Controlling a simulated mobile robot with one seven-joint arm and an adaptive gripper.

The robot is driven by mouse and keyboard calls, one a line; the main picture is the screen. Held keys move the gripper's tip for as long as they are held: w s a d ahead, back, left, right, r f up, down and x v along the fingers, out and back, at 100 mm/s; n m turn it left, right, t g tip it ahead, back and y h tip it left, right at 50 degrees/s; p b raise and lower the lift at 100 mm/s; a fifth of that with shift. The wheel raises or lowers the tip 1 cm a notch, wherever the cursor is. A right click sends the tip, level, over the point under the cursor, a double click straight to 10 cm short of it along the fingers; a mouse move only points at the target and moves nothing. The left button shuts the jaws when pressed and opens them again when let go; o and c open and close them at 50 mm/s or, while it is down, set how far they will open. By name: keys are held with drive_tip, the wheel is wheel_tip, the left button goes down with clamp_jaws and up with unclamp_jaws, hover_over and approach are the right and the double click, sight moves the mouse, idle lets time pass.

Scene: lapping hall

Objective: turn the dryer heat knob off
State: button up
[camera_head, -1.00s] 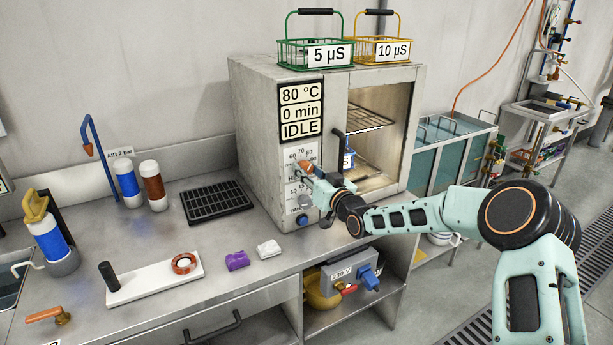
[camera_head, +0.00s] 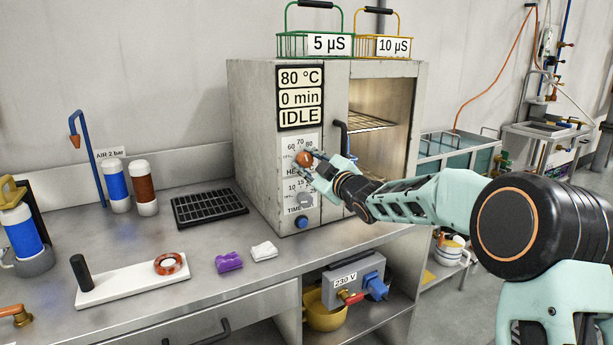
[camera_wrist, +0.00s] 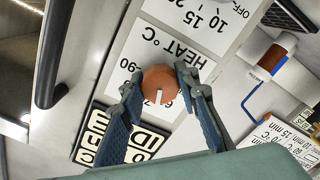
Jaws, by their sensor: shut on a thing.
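The grey dryer (camera_head: 252,150) stands on the bench with its right compartment open. Its display (camera_head: 300,98) reads 80 °C, 0 min, IDLE. The orange-brown heat knob (camera_head: 304,158) sits on the front panel below the display. In the wrist view, the heat knob (camera_wrist: 159,84) lies between my fingers, and its white mark points to the numbered side of the scale. Some scale numbers are hidden by the knob and fingers. My gripper (camera_head: 310,167) is shut on the heat knob, with one finger on each side in the wrist view (camera_wrist: 158,76).
The grey time knob (camera_head: 305,200) and a blue button (camera_head: 303,223) sit just below. A dark door handle (camera_head: 341,138) stands close to the right of my gripper. Green (camera_head: 297,44) and yellow (camera_head: 370,47) baskets stand on top. The bench in front holds purple (camera_head: 229,261) and white (camera_head: 264,251) pieces.

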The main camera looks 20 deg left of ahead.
drive_tip(key=n+b, duration=0.5)
drive_tip(key=n, duration=0.1)
drive_tip(key=shift+f+n+b, duration=0.15)
drive_tip(key=shift+n+b, duration=0.15)
drive_tip(key=n+b, duration=0.1)
drive_tip(key=n, duration=0.1)
drive_tip(key=n+b, duration=0.2)
drive_tip(key=n, duration=0.1)
drive_tip(key=shift+r+n+b, duration=0.2)
drive_tip(key=shift+n+b, duration=0.1)
drive_tip(key=o, duration=1.2)
drive_tip(key=shift+c, duration=0.2)
drive_tip(key=v, duration=1.2)
